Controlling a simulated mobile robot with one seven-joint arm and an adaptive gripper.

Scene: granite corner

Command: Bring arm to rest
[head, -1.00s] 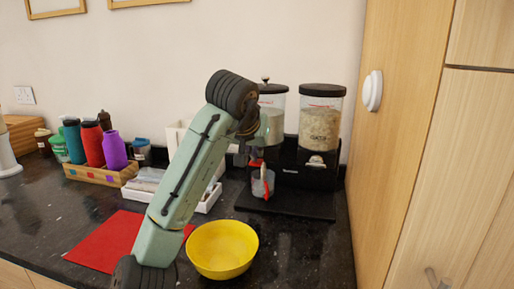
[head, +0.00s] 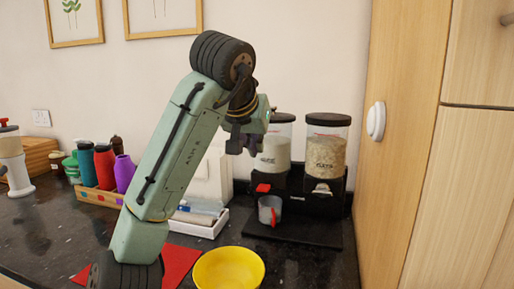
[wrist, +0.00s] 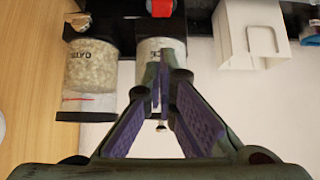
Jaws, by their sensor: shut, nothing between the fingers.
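My gripper (head: 243,143) is raised in front of the left dispenser (head: 276,150) and above the cup. In the wrist view its fingers (wrist: 161,75) are closed together, with nothing between them. My arm is bent, with its elbow high. The grey cup (head: 270,209) with a red handle stands upright on the black dispenser base, under the left dispenser, apart from my gripper.
The right dispenser (head: 325,155) holds oats, beside a wooden cabinet (head: 415,160). A yellow bowl (head: 228,270) and red mat (head: 180,262) lie in front. A white tray (head: 205,228) and a wooden rack (head: 100,193) of bottles stand left. Air above the counter is open.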

